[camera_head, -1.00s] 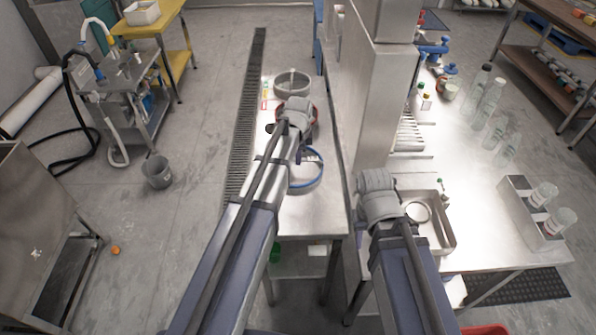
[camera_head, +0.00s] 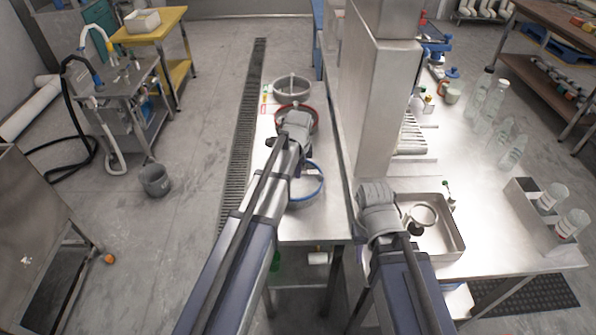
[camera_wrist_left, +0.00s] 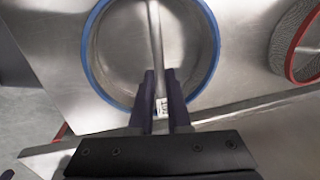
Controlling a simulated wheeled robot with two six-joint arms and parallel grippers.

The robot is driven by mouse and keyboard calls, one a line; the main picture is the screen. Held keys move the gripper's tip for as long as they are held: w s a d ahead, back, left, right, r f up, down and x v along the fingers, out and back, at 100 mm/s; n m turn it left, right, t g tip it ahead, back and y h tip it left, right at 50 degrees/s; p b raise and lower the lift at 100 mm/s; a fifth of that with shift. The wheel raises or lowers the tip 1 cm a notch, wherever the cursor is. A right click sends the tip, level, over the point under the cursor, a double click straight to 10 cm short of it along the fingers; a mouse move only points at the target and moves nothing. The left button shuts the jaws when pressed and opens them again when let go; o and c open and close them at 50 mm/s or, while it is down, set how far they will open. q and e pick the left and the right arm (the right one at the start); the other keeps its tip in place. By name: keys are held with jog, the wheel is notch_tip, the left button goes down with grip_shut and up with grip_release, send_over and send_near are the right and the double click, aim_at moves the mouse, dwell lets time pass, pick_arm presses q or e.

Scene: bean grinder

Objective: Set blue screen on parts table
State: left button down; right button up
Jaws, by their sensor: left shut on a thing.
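The blue screen (camera_head: 318,175) is a round metal ring with a blue rim. It shows beyond my left wrist in the head view, over the narrow steel table (camera_head: 310,222). In the left wrist view, the blue screen (camera_wrist_left: 91,55) has a thin bar across it. My left gripper (camera_wrist_left: 160,85) is shut on the blue screen at this bar. I cannot tell whether the ring touches the tabletop. My right arm's wrist (camera_head: 378,212) is by the steel tray; its fingers are hidden.
A red-rimmed screen (camera_head: 314,110) and a grey round screen (camera_head: 293,80) stand farther along the narrow table. A steel post (camera_head: 375,110) rises on the right. A steel tray (camera_head: 458,235) holds a small round part. Several clear bottles stand on the right table.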

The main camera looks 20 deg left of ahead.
pick_arm(q)
jog(key=shift+f, duration=0.2)
jog(key=c, duration=0.9)
grip_release()
jog(key=shift+r, duration=0.1)
notch_tip(320, 180, up, 12)
jog(key=s+p, duration=0.2)
jog(key=p, duration=1)
jog(key=s+d+n+g, duration=0.1)
jog(key=s+d+n, duration=0.2)
jog(key=s, duration=0.4)
jog(key=s+d+n, duration=0.4)
jog(key=s+d, duration=0.1)
jog(key=s, duration=0.3)
jog(key=s+d+n+g, duration=0.1)
jog(key=s+d+n, duration=0.3)
jog(key=s, duration=0.3)
jog(key=shift+s+d+g+y, duration=0.3)
jog(key=shift+s+d+y, duration=0.05)
jog(key=shift+y, duration=0.05)
